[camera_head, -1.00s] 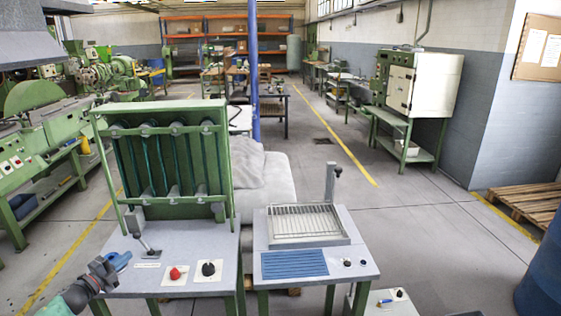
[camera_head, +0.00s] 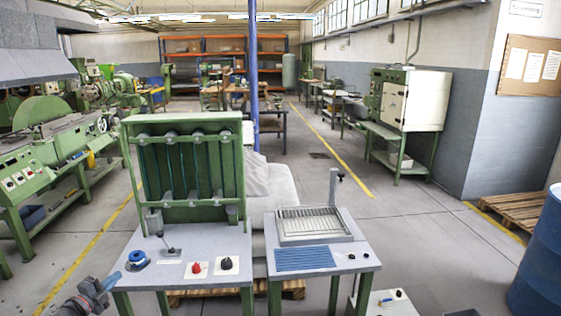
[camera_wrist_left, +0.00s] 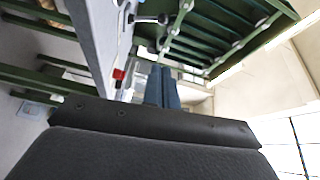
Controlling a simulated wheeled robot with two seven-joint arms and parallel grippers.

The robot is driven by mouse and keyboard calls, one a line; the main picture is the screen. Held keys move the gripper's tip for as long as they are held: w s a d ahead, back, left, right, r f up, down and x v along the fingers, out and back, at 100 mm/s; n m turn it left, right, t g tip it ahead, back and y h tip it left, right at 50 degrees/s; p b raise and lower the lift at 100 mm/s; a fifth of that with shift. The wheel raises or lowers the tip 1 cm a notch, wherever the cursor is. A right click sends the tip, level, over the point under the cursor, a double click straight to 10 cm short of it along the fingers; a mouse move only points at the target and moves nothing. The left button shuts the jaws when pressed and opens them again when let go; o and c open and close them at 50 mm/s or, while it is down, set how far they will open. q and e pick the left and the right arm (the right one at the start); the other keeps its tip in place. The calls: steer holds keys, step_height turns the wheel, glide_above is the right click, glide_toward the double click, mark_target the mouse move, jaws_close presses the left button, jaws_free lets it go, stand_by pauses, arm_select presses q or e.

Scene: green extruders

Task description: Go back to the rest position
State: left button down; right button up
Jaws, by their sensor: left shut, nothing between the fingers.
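My left gripper (camera_head: 109,283) is at the lower left of the head view, just off the left front corner of the green extruder's grey table (camera_head: 200,270). Its fingers are shut and empty. In the left wrist view the blue fingers (camera_wrist_left: 162,88) lie together, with the table edge beside them. The green extruder (camera_head: 190,165) stands upright with its frame and dark tubes. On its table are a blue round part (camera_head: 138,259), a small lever (camera_head: 166,245), a red knob (camera_head: 196,267) and a black knob (camera_head: 227,263). My right gripper does not show.
A second grey table (camera_head: 352,258) with a wire-rack tray (camera_head: 310,222) and blue slatted panel stands to the right. A blue barrel (camera_head: 540,255) is at the right edge. Green machines (camera_head: 60,150) line the left. The floor between is open.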

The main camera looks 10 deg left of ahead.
arm_select(q)
steer(key=a+f+n+g+y, duration=0.3)
steer(key=a+n+y, duration=0.3)
steer(key=n+y, duration=0.3)
steer(key=s+d+f+n+g+y, duration=0.1)
steer(key=s+d+f+n+g, duration=0.25)
steer(key=s+d+f, duration=0.35)
steer(key=s+d+f+n+g, duration=0.2)
steer(key=s+d+f+g, duration=0.25)
steer(key=f, duration=0.35)
steer(key=s+d+f+n+g+h, duration=0.1)
steer(key=s+d+f+h, duration=0.1)
steer(key=s+d+f, duration=0.3)
steer(key=s+d+f+g+h, duration=0.2)
steer(key=s+d+f, duration=0.4)
steer(key=s+d, duration=0.8)
steer(key=s+d+f+n+g+h, duration=0.1)
steer(key=s+d+f, duration=0.5)
steer(key=d, duration=1.8)
steer(key=s+g+h, duration=0.1)
steer(key=s+h, duration=0.1)
steer(key=s, duration=0.2)
steer(key=shift+n, duration=0.35)
